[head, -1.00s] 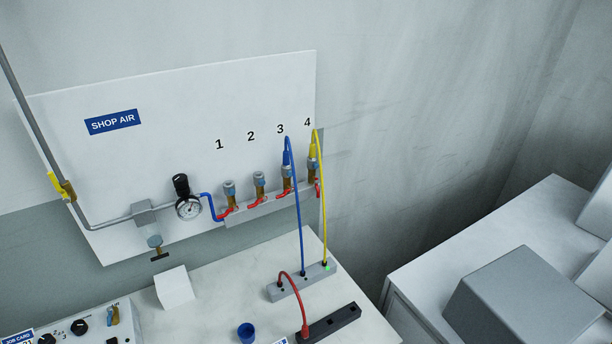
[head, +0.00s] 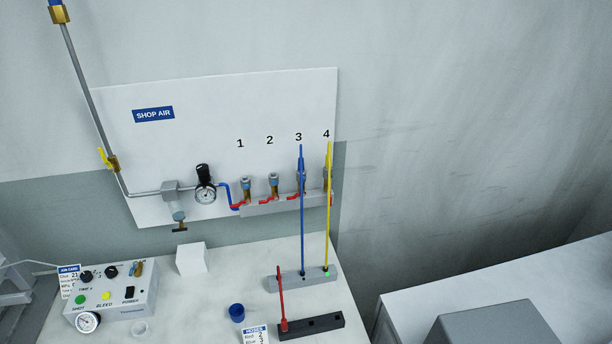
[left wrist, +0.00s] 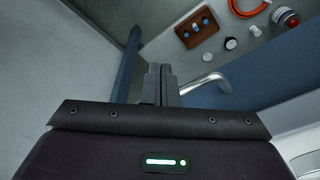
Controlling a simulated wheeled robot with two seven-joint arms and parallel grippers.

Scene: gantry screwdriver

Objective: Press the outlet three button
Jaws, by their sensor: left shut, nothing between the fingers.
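Outlet three is on the white SHOP AIR board in the head view, under the printed 3 (head: 298,137). Its fitting (head: 301,185) has a blue hose (head: 302,230) plugged in, running down to a grey strip (head: 288,283) on the bench. I cannot make out a separate button on outlet three at this size. A red lever (head: 293,196) sits beside its fitting. My left gripper (left wrist: 160,70) shows only in the left wrist view, shut and empty, away from the board. My right gripper is not in view.
A yellow hose (head: 328,210) runs from outlet four to the grey strip, by a green light. A black strip (head: 312,326) holds a red hose. A control box (head: 110,295), white cube (head: 191,260) and blue cup (head: 237,313) stand on the bench. The left wrist view shows a silver handle (left wrist: 205,84).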

